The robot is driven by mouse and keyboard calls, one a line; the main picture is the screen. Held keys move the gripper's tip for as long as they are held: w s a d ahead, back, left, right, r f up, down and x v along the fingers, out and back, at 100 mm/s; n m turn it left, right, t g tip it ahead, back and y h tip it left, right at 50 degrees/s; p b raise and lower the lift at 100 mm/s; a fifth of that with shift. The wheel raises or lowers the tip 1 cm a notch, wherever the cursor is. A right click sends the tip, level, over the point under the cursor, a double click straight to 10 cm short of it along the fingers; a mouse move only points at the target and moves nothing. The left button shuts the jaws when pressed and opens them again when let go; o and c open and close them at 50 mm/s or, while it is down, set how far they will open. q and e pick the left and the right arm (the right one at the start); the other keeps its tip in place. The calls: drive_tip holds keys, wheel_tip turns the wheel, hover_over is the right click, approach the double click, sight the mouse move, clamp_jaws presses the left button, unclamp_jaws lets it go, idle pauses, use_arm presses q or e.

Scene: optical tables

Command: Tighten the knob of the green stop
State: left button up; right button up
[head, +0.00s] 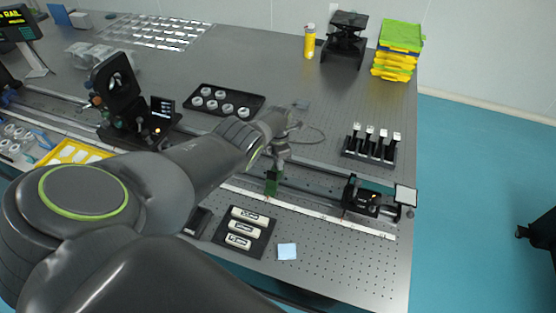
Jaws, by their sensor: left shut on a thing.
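The green stop (272,183) sits on the rail along the optical table, right of the picture's middle. My left gripper (279,150) is directly above and behind it, at the end of my left arm. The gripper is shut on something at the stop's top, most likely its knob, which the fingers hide. The turn of the knob cannot be seen. My right gripper is not in view.
The rail (318,210) runs across the table (330,270). A black device (362,197) is on it to the right. A black tray with white cylinders (243,236) lies in front. A black holder with several upright pieces (371,149) and a ring tray (224,102) stand behind.

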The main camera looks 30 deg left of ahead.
use_arm(q)
drive_tip(key=shift+w+r+n, duration=0.1)
drive_tip(key=shift+r+n, duration=0.05)
drive_tip(key=shift+n, duration=1.45)
drive_tip(key=o, duration=1)
